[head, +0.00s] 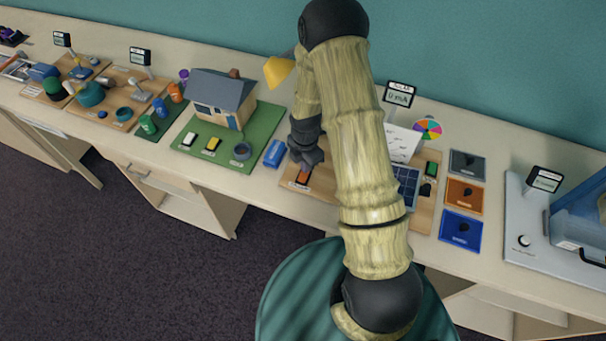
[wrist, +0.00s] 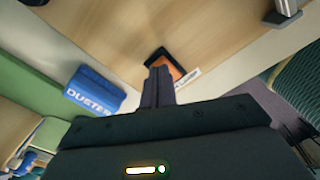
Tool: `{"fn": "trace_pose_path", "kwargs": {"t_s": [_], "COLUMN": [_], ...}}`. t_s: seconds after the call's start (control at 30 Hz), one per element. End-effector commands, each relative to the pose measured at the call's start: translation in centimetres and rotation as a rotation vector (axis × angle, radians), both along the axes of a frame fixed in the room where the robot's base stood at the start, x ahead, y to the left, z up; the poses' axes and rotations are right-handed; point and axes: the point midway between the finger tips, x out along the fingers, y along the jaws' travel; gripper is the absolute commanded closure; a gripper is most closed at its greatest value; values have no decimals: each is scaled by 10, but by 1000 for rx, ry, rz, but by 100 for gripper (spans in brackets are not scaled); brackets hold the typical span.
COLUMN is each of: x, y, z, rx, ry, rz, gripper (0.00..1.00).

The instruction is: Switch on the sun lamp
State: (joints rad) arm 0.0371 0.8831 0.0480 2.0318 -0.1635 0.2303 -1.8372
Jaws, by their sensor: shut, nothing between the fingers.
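The yellow lamp shade (head: 279,68) is at the back of a wooden board, partly behind my arm; I cannot tell whether it is lit. An orange rocker switch (head: 302,178) in a dark housing sits near the board's front left corner, and it also shows in the wrist view (wrist: 176,66) with a white label beside it. My gripper (head: 309,163) is shut and empty, pointing down just above the switch. In the wrist view its fingertips (wrist: 159,72) overlap part of the switch; I cannot tell whether they touch it.
A blue duster (head: 275,153) lies left of the switch and shows in the wrist view (wrist: 95,92). A model house (head: 222,97) stands on a green board further left. A solar panel (head: 405,184), small display (head: 399,95) and colour wheel (head: 428,128) are to the right.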

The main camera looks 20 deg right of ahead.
Motion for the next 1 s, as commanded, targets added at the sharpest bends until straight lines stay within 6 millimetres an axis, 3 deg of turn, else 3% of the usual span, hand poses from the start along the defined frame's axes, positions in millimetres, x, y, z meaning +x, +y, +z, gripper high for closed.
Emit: {"fn": "trace_pose_path", "kwargs": {"t_s": [0.73,1.0], "x": [0,0], "y": [0,0], "z": [-10,2], "rx": [0,0], "ry": [0,0], "rz": [0,0], "gripper": [100,100]}}
